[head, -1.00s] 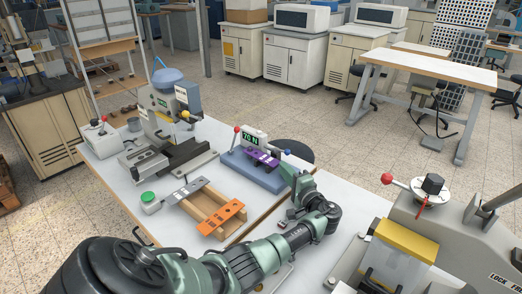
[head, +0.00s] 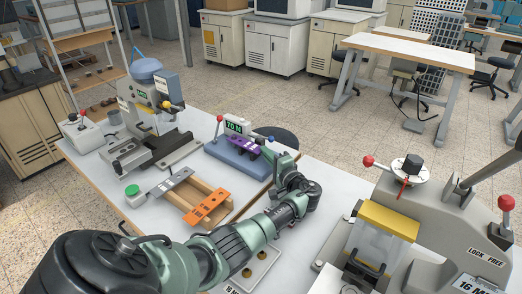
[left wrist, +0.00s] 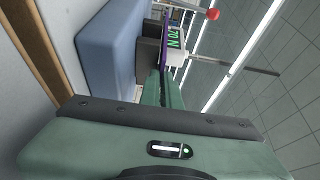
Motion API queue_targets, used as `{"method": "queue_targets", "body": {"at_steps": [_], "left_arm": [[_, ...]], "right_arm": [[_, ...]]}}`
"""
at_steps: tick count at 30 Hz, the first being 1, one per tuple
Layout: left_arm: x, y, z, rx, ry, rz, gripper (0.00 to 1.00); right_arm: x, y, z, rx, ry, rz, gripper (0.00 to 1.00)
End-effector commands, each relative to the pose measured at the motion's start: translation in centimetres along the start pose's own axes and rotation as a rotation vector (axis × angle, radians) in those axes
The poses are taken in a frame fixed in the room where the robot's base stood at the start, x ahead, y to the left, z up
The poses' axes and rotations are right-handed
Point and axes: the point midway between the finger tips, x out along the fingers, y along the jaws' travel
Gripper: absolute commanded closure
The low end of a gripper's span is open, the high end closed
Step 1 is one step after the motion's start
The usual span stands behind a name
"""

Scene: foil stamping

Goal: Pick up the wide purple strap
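The purple strap (head: 243,145) lies on the blue base (head: 236,162) of the small bench device with the green "70 N" display (head: 235,127). My left gripper (head: 270,153) is at the strap's near right end, close to it in the head view. In the left wrist view the strap (left wrist: 163,42) shows nearly edge-on, just beyond my green fingers (left wrist: 166,92). The fingers look close together there, but I cannot tell whether they touch or grip the strap. My right gripper is in neither view.
A larger press with a yellow-topped box (head: 388,220) stands at the right. A red-knobbed lever (head: 219,120) rises by the display.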

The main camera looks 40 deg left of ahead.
Motion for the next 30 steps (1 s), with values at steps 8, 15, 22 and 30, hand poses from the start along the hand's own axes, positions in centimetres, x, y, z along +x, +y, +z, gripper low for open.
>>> {"method": "queue_targets", "body": {"at_steps": [8, 15, 22, 30], "left_arm": [[0.0, -4.2, 0.0, -0.007, 0.001, -0.003, 1.00], [0.1, -9.8, 0.0, -0.006, 0.000, -0.002, 1.00], [0.0, -14.8, 0.0, -0.006, 0.000, -0.002, 1.00], [0.0, -18.6, 0.0, -0.003, 0.000, -0.002, 1.00]], "right_arm": [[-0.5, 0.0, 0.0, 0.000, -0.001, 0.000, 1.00], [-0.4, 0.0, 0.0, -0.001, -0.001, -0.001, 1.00], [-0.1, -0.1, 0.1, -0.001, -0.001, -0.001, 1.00], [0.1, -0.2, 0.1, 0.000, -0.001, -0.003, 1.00]]}}
